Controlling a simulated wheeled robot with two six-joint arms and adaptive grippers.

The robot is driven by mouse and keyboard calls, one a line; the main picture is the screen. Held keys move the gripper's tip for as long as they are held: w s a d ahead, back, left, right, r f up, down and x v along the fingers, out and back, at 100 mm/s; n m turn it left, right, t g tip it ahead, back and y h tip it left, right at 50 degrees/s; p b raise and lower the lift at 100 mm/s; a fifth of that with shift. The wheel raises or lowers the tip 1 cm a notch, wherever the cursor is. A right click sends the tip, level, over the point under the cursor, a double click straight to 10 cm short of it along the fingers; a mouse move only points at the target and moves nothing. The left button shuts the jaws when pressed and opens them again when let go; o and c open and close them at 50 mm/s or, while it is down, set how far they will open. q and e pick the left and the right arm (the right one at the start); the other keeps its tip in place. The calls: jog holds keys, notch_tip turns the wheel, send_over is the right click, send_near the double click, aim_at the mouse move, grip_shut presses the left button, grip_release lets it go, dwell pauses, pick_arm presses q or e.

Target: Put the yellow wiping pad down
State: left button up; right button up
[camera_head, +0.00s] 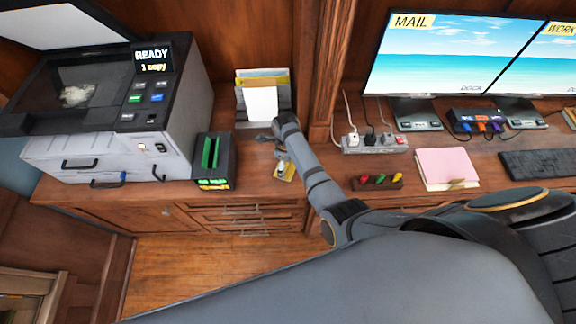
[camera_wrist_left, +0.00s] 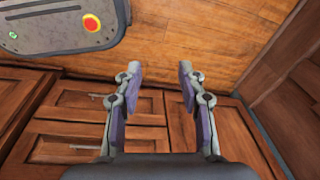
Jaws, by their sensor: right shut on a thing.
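The yellow wiping pad (camera_head: 288,174) is small in the head view, at the front edge of the wooden counter between the copier side and the desk. My right gripper (camera_head: 281,160) is shut on it from above, with the arm reaching in from the right. The gripper hides part of the pad, and I cannot tell whether the pad touches the counter. My left gripper (camera_wrist_left: 160,76) is open and empty in the left wrist view, above the floor and cabinet fronts. It does not show in the head view.
A black box with a green slot (camera_head: 213,161) and a copier (camera_head: 110,110) stand left of the pad. A paper holder (camera_head: 263,98) is behind it. A power strip (camera_head: 375,144) and a tray of colored pieces (camera_head: 376,182) lie to the right. Bare counter (camera_head: 255,172) shows beside the pad.

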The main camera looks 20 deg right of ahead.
jog(key=shift+s+r, duration=0.1)
jog(key=shift+s, duration=0.05)
jog(key=shift+a, duration=0.25)
jog(key=o, duration=1)
jog(key=shift+o, duration=0.3)
jog(key=shift+d, duration=0.1)
pick_arm(q)
notch_tip(320, 180, up, 12)
jog(key=s+p, duration=0.2)
jog(key=p, duration=1)
jog(key=shift+a, duration=0.2)
pick_arm(e)
notch_tip(320, 180, up, 12)
pick_arm(q)
jog(key=shift+s, duration=0.1)
